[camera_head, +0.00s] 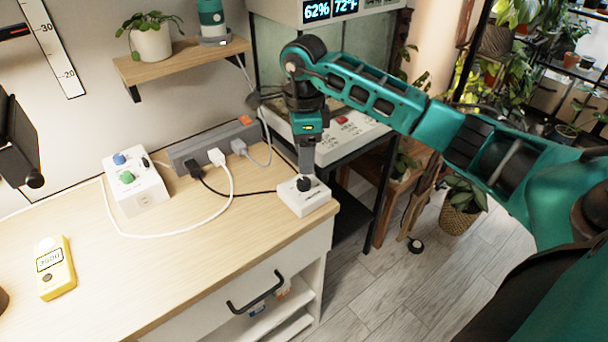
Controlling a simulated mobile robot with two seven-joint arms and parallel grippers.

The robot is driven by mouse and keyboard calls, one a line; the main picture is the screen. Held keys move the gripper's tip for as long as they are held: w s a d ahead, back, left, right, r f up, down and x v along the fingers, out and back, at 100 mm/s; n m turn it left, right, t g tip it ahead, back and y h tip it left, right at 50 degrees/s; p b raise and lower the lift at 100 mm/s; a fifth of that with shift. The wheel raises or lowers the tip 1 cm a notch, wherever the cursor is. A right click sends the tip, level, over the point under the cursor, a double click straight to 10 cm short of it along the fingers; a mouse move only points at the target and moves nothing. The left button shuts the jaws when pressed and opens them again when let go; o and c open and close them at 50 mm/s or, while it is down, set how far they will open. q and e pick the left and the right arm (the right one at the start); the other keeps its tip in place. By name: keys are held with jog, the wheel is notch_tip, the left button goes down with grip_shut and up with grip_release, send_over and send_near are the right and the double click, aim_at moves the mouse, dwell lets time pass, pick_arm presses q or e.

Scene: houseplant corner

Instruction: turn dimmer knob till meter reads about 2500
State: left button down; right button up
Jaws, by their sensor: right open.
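The dimmer is a small white box (308,202) at the right front corner of the wooden desk, with a black knob (304,184) on top. My right gripper (306,170) points down right above the knob, with its fingertips at or very near it. It is open; whether the fingers touch the knob cannot be told. The yellow handheld meter (57,282) lies at the left of the desk. Its small display (49,260) shows four digits that look like 2500, though they are hard to read. My left gripper is not in view.
A white control box (150,197) with blue and green knobs and a grey power strip (190,150) with plugs stand at the back. A white cable (170,234) and a black cable cross the desk. The front middle of the desk (180,270) is clear.

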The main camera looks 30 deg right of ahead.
aim_at(304, 180)
notch_tip(304, 180, down, 7)
jog(key=shift+r, duration=0.1)
dwell(0.3)
jog(key=c, duration=1)
